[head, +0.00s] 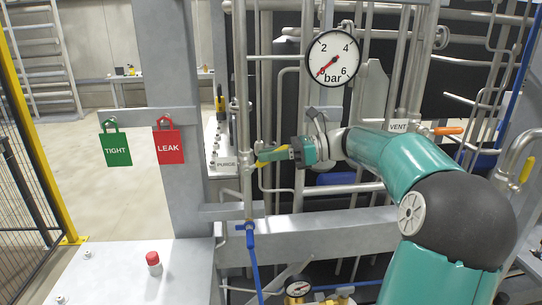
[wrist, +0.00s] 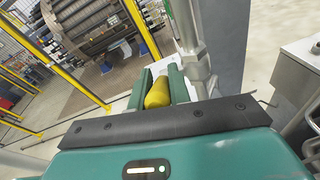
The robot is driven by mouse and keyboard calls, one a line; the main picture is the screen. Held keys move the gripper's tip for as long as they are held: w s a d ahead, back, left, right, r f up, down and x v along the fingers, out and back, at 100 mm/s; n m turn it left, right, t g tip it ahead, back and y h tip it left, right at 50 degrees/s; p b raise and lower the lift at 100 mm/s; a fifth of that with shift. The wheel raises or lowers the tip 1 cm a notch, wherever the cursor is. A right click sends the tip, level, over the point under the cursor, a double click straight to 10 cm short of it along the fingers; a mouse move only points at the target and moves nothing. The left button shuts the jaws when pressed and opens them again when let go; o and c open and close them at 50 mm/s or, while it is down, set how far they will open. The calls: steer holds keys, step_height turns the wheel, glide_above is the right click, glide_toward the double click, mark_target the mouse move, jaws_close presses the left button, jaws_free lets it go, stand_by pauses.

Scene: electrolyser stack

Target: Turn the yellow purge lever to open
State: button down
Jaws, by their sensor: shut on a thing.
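The yellow purge lever (wrist: 157,93) sits between the two green fingers of my gripper (wrist: 160,88) in the wrist view. The fingers are shut on it. In the head view my gripper (head: 274,155) reaches left to the vertical grey pipe beside the PURGE label (head: 226,164). A bit of yellow (head: 262,161) shows at the fingers there. The lever points roughly sideways from the pipe, and the fingers hide most of it.
A green TIGHT tag (head: 117,149) and a red LEAK tag (head: 169,147) hang on a grey bar at left. A gauge (head: 333,58) is above my gripper. An orange lever (head: 448,131) is by the VENT label (head: 398,126). A red-capped button (head: 154,263) stands on the front-left surface.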

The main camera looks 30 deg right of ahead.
steer(key=c, duration=1.3)
jaws_free()
